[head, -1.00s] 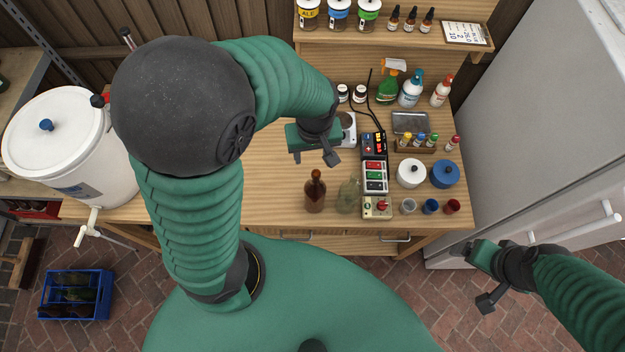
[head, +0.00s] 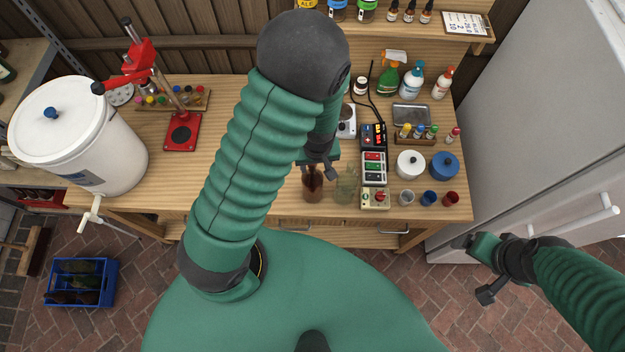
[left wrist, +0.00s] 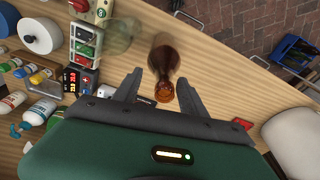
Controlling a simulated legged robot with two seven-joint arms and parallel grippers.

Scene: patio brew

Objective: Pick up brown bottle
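The brown bottle (head: 312,190) stands upright near the front edge of the wooden workbench (head: 262,165). Its upper part is hidden by my left gripper (head: 318,172) in the head view. In the left wrist view, the brown bottle (left wrist: 164,58) lies ahead of my left gripper (left wrist: 160,92), with its mouth between the two spread fingers. The fingers look open, with a gap on each side of the neck. My right gripper (head: 477,272) is off the bench at the right, in front of the white fridge, with its fingers apart and nothing between them.
A clear greenish bottle (head: 346,188) stands just right of the brown one. Beside it are a control box (head: 375,198) and small cups (head: 430,197). A red bottle capper (head: 182,132) and a white bucket (head: 75,135) stand left. Bare bench lies left of the bottle.

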